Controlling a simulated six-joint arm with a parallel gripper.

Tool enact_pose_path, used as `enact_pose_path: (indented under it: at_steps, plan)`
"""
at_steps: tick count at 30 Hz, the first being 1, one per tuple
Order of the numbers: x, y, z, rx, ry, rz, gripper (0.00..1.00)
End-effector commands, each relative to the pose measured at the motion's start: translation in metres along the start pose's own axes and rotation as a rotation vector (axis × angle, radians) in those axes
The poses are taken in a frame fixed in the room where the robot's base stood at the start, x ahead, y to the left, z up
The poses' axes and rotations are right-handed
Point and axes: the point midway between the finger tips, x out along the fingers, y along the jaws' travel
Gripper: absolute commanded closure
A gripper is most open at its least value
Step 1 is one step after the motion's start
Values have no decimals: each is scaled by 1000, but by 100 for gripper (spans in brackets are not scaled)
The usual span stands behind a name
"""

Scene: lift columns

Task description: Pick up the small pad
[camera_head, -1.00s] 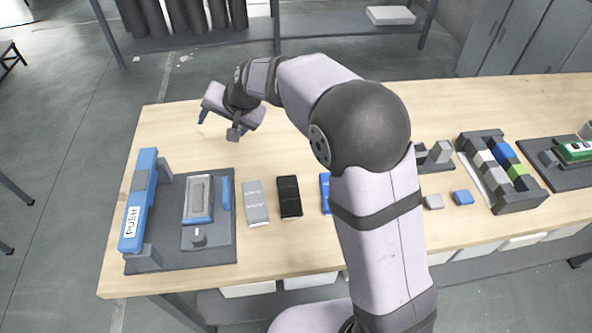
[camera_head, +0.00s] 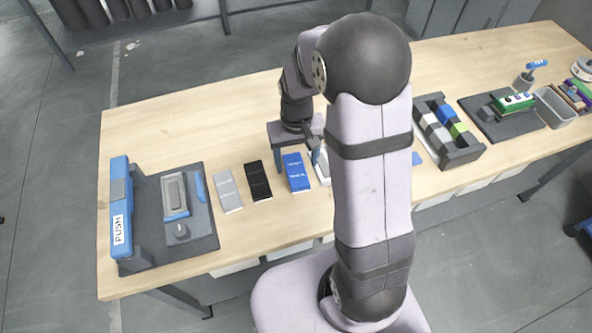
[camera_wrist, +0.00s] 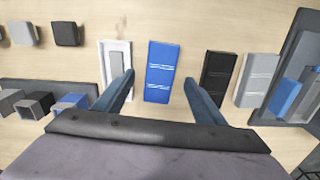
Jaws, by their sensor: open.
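Several flat pads lie in a row on the wooden table; I cannot tell by size alone which one the task calls small. The blue pad (camera_head: 298,173) is in the row, and in the wrist view it (camera_wrist: 159,72) lies between my fingers. My gripper (camera_wrist: 159,79) is open and empty, with one finger on each side of the blue pad and apparently above it. The black pad (camera_head: 260,181) and the grey pad (camera_head: 228,191) lie to its left. A white tray (camera_head: 322,174), partly hidden by my arm, is on its right.
A dark fixture with a blue PUSH bar (camera_head: 121,213) stands at the left. A block rack (camera_head: 463,155) and a dark board with a green part (camera_head: 513,103) stand at the right. Small dark blocks (camera_wrist: 67,34) show in the wrist view. The table's back left is clear.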

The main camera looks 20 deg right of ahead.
Motion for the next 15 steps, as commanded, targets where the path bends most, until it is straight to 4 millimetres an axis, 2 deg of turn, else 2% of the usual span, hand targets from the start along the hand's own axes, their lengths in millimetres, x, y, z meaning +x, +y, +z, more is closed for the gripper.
enact_pose_path:
  at_steps: [8, 15]
  plan:
    - [7, 0, -1, 1, -2, -1, 36]
    - [30, 0, -4, 1, -2, -1, 36]
